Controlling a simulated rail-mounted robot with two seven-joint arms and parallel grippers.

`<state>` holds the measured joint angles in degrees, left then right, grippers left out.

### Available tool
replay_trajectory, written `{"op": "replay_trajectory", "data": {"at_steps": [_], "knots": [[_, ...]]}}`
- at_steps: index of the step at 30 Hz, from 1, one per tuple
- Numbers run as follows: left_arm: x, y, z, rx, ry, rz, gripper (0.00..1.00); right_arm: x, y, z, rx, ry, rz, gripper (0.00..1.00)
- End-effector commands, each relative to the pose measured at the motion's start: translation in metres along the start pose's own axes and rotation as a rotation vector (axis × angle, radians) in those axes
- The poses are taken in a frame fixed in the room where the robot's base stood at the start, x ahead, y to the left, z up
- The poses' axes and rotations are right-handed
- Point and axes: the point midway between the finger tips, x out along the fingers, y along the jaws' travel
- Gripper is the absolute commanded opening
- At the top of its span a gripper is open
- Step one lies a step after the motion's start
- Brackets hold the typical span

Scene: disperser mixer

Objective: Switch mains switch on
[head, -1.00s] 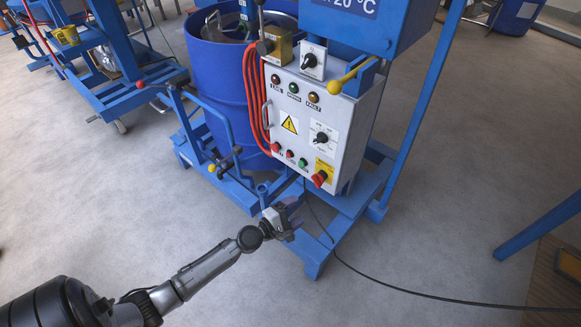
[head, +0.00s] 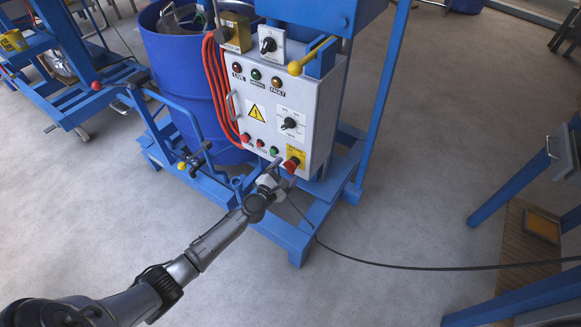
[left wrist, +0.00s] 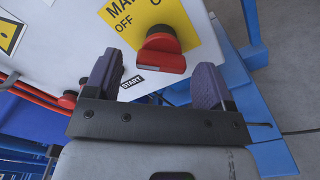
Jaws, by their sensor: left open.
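The mains switch is a red knob (head: 291,164) on a yellow plate, at the lower right of the grey control box (head: 270,125). In the left wrist view the red knob (left wrist: 162,52) sits on a yellow plate (left wrist: 143,20) with partly visible lettering that includes OFF. My left gripper (head: 276,172) is open in front of the box's lower edge, just left of and below the knob in the head view. In the left wrist view its two fingers appear either side of the knob's lower part; I see no contact. My right gripper is not in view.
Other buttons (head: 260,144) sit left of the switch, and a START label (left wrist: 132,82) shows between the fingers. Orange hoses (head: 216,85) hang beside a blue drum (head: 182,65). A black cable (head: 400,266) crosses the floor. Blue frame legs surround the box's base.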

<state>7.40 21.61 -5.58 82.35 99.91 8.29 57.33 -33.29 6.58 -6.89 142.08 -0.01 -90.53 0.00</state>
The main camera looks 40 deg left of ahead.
Motion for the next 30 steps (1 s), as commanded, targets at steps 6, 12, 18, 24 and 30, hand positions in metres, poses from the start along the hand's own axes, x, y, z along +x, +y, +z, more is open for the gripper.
{"op": "replay_trajectory", "data": {"at_steps": [6, 12, 18, 24, 30], "knots": [[0.025, -0.001, 0.000, 0.000, -0.001, 0.000, 0.77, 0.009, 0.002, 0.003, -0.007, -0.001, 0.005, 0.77], [0.034, 0.000, 0.000, 0.000, -0.001, 0.000, 0.77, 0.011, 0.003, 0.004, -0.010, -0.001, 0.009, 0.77], [0.035, 0.000, 0.001, 0.000, -0.001, -0.001, 0.77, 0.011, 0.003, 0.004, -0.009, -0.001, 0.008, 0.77], [0.035, 0.000, 0.001, 0.000, -0.001, -0.001, 0.69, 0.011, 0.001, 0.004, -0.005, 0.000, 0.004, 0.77], [0.035, 0.000, 0.000, 0.000, -0.001, -0.001, 0.50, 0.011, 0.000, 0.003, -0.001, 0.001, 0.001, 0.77]]}}
